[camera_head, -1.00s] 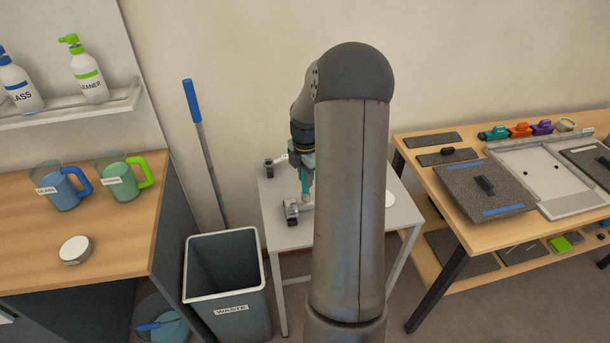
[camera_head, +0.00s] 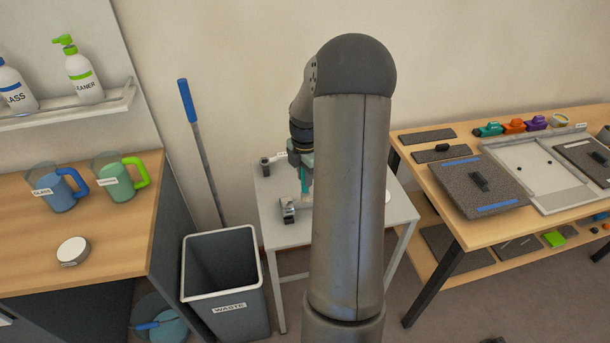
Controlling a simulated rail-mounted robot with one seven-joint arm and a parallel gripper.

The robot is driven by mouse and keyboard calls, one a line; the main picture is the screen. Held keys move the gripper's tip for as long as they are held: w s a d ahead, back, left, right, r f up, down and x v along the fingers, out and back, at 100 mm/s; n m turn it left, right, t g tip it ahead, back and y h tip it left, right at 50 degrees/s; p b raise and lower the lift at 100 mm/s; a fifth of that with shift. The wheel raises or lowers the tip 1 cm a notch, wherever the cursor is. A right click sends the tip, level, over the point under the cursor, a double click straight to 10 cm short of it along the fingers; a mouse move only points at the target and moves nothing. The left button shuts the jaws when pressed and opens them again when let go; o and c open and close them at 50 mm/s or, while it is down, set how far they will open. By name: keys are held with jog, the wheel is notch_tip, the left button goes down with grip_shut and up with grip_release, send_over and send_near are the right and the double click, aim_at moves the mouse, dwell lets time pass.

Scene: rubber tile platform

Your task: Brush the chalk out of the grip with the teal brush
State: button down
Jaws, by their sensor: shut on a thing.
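My gripper (camera_head: 304,163) is shut on the teal brush (camera_head: 304,179), which it holds pointing down over a small light grey table (camera_head: 268,203). My arm hides part of the gripper and much of the table. A small grey and dark piece, perhaps the grip (camera_head: 288,213), sits on the table just left of the brush's lower end. I cannot tell whether the bristles touch it. Any chalk in it is too small to see. Another small dark piece (camera_head: 266,168) with a pale label stands at the table's back left.
A waste bin (camera_head: 226,308) stands at the table's front left, with a blue-topped pole (camera_head: 203,150) behind it. A wooden counter with jugs (camera_head: 119,182) is at left. A wooden bench (camera_head: 449,222) with grey boards is at right.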

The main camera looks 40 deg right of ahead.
jog(key=shift+d+r, duration=0.1)
dwell(0.3)
jog(key=shift+w+d+p, duration=0.15)
jog(key=shift+w+d, duration=0.15)
jog(key=shift+d, duration=0.25)
jog(key=shift+w+d+p, duration=0.15)
jog(key=shift+w+d, duration=0.1)
jog(key=shift+d, duration=0.25)
jog(key=shift+f, duration=0.65)
dwell(2.2)
jog(key=shift+s, duration=0.15)
jog(key=shift+s+a, duration=0.15)
jog(key=shift+s, duration=0.85)
jog(key=shift+w, duration=0.1)
jog(key=shift+w, duration=1)
